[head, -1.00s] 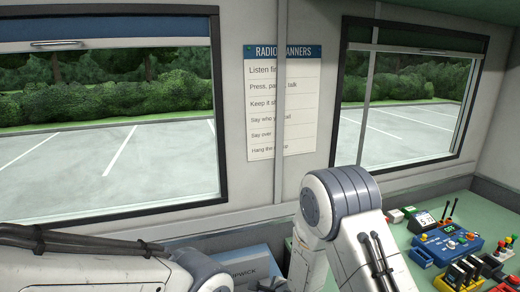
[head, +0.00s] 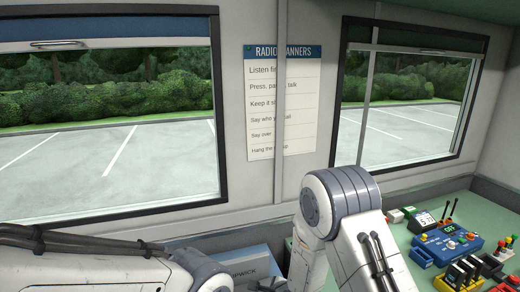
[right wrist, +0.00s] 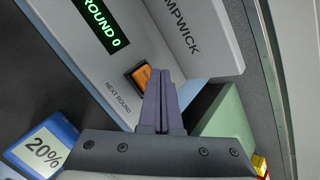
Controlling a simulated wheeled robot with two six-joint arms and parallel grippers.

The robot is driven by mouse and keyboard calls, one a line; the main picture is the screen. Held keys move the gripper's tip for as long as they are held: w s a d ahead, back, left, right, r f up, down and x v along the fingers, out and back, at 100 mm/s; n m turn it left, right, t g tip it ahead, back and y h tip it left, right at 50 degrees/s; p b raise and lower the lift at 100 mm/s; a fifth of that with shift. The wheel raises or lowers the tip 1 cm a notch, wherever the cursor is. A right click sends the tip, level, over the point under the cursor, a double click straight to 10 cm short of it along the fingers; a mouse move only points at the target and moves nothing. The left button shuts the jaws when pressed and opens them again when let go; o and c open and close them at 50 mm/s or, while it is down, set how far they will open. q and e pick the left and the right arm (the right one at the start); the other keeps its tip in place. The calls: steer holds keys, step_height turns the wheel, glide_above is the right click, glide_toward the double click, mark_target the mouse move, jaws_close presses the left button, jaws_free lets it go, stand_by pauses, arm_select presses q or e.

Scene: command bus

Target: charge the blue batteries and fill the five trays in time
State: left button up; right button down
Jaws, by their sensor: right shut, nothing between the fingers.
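My right gripper (right wrist: 161,75) is shut and empty in the right wrist view. Its fingertips are right beside an orange button (right wrist: 141,76) on a grey console (right wrist: 90,65). I cannot tell whether they touch it. The console reads "NEXT ROUND" near the button, and its green display (right wrist: 100,24) reads "ROUND 0". A blue thing (right wrist: 68,128) with a white "20%" label is at the lower left. In the head view both my arms show, but neither gripper does. I cannot make out the blue batteries or the five trays for certain.
A grey-blue box (head: 247,261) is partly hidden between my arms. Windows and a wall poster (head: 264,100) are behind.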

steer(key=shift+f, duration=0.45)
steer(key=shift+f+b, duration=0.2)
steer(key=shift+b, duration=0.15)
steer(key=shift+r, duration=0.15)
steer(key=shift+r+p, duration=0.5)
steer(key=shift+p, duration=0.15)
steer(key=shift+r, duration=0.15)
step_height(320, 180, up, 6)
steer(key=p, duration=0.5)
stand_by(0.5)
